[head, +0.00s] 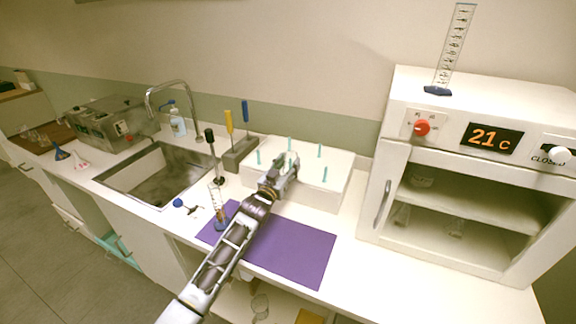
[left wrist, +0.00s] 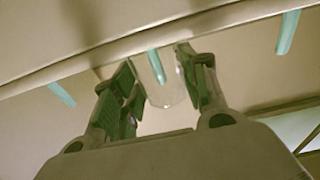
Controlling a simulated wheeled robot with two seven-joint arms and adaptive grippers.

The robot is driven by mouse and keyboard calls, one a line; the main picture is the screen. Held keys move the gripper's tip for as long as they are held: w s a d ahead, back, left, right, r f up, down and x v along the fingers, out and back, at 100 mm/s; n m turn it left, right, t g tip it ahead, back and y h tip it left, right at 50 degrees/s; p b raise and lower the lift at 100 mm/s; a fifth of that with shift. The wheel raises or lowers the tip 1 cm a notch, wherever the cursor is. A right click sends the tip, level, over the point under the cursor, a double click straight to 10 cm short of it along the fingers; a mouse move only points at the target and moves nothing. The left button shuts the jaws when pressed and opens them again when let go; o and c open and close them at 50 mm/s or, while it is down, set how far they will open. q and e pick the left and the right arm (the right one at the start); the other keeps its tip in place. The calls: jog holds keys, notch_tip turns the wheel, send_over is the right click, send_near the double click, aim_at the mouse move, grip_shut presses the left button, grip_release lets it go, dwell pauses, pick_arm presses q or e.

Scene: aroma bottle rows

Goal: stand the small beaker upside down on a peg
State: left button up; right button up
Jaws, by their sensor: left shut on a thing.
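The small beaker (left wrist: 172,88) is clear glass and sits between my left fingers in the left wrist view. My left gripper (left wrist: 160,85) is shut on it. In the head view my left gripper (head: 287,165) is over the white peg block (head: 335,190), and the beaker is hard to make out there. Several teal pegs (head: 320,151) stand up from the block. In the left wrist view one peg (left wrist: 157,66) shows through the beaker's glass; I cannot tell whether it is inside or behind it. My right gripper is not in view.
A purple mat (head: 300,256) lies in front of the block, with a glass cylinder (head: 216,205) at its left edge. A grey holder (head: 240,154) with tools stands left of the block. A sink (head: 160,175) is further left. A white oven (head: 470,150) stands at right.

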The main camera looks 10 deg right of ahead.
pick_arm(q)
jog(key=o, duration=1.2)
jog(key=shift+c, duration=0.2)
jog(key=v, duration=1.2)
jog(key=shift+s+a+f, duration=0.1)
jog(key=shift+f, duration=0.05)
dwell(0.6)
